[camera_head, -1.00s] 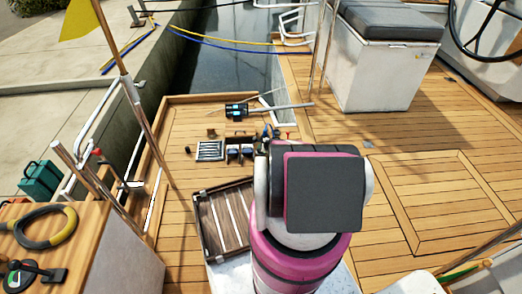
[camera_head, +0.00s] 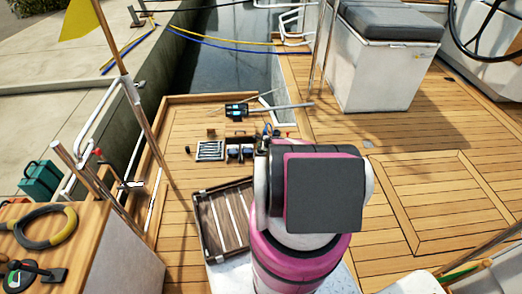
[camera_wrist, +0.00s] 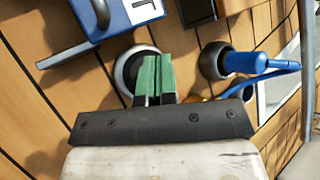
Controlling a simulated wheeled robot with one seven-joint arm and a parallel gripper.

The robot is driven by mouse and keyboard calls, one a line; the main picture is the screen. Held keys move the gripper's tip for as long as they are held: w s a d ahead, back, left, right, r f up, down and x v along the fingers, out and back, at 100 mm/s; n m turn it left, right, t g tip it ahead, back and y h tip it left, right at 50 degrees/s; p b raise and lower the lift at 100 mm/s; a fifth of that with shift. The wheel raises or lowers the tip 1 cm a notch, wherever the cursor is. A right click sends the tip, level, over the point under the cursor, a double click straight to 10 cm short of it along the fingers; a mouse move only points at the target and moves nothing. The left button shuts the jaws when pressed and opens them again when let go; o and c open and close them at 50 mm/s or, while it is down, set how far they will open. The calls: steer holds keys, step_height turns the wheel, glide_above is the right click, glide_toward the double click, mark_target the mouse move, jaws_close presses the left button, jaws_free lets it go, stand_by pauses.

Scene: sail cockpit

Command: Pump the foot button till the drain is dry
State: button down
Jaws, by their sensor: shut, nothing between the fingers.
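In the wrist view, my gripper (camera_wrist: 153,75) is shut, its green fingertips pressed together with nothing between them. It is over a round fitting with a pale metal rim and dark middle (camera_wrist: 122,72), which looks like the foot button. The fingers hide part of this fitting, and I cannot tell whether they touch it. Beside it on the right is a second round dark fitting (camera_wrist: 211,62) with a blue handle-like part (camera_wrist: 245,63) at it. No drain or water in it can be made out. In the head view my own arm hides the gripper.
A blue box (camera_wrist: 113,22) with a white label is close to the gripper's upper left. In the head view, a slatted tray (camera_head: 201,222), a small grille (camera_head: 210,150) and a dark tool (camera_head: 237,110) lie on the planked deck. A white locker (camera_head: 370,78) stands behind.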

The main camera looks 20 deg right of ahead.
stand_by(0.3)
steer(key=shift+r, duration=2.55)
stand_by(1.3)
step_height(320, 180, up, 4)
steer(key=shift+f, duration=0.1)
stand_by(0.4)
steer(key=shift+f, duration=4.45)
steer(key=shift+f, duration=0.1)
